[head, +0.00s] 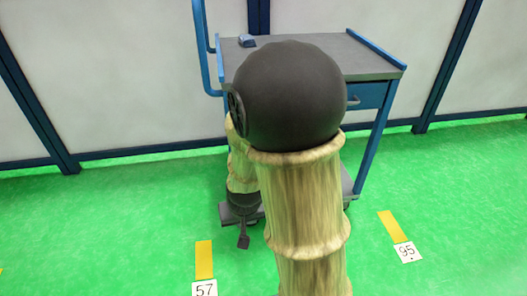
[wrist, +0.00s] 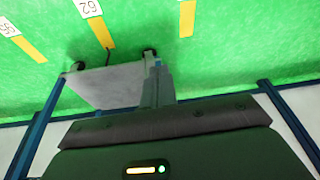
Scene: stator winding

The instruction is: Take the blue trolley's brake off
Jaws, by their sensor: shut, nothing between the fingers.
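The blue trolley (head: 300,46) stands by the wall, with a grey top, blue legs and a handle at its left. My arm hides much of its middle. I cannot tell whether the brake is on.
Castors (wrist: 149,53) show under the shelf. A drawer (head: 368,96) is at the trolley's right, and a small dark-blue object (head: 247,41) lies on top. White wall panels (head: 120,80) stand behind. The green floor (head: 100,230) in front is clear, with yellow strips (head: 204,258) and number labels.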

